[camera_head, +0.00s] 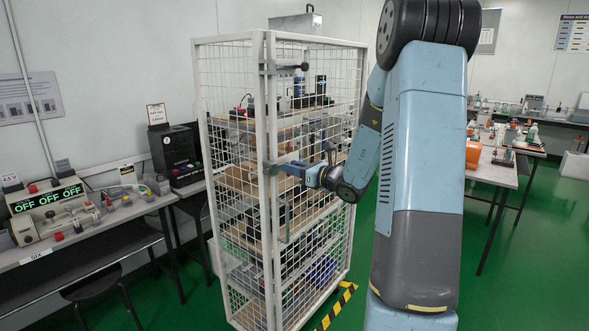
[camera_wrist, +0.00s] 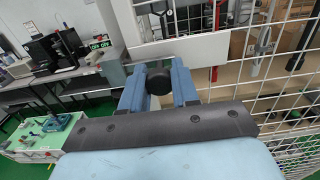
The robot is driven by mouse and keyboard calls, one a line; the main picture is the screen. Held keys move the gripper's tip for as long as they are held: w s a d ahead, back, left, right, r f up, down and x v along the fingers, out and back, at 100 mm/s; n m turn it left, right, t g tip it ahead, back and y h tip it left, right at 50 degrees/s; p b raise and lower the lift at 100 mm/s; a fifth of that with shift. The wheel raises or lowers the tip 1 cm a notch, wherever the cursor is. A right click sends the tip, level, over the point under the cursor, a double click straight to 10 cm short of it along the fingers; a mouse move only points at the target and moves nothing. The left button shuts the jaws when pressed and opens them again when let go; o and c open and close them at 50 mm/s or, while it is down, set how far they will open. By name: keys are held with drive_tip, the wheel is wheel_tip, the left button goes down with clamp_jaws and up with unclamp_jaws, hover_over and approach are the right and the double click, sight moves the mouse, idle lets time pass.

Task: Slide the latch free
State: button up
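The tall white mesh cage (camera_head: 270,215) has a grey latch (camera_head: 269,168) at mid height on its near corner post. The latch's round black knob (camera_wrist: 157,82) shows in the wrist view in front of a pale flat bar (camera_wrist: 190,48). My gripper (camera_head: 290,168) is at the latch, reaching in from the right. In the wrist view, the blue fingers of my gripper (camera_wrist: 158,85) stand on both sides of the knob, with no clear gap, and look shut on it. The latch behind the fingers is partly hidden. A second latch with a black knob (camera_head: 303,67) is near the cage top.
A bench (camera_head: 85,228) with testers stands left of the cage, and a table (camera_head: 497,168) with bottles stands right. A grey case (camera_head: 296,23) sits on top of the cage. Black-yellow tape (camera_head: 336,306) marks the green floor by the cage.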

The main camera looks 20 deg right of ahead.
clamp_jaws()
drive_tip(key=shift+w+d, duration=0.45)
drive_tip(key=shift+d, duration=0.35)
drive_tip(key=shift+w+d, duration=0.4)
drive_tip(key=shift+d, duration=0.4)
drive_tip(key=shift+w+d, duration=0.45)
drive_tip(key=shift+d, duration=0.35)
drive_tip(key=o, duration=0.5)
unclamp_jaws()
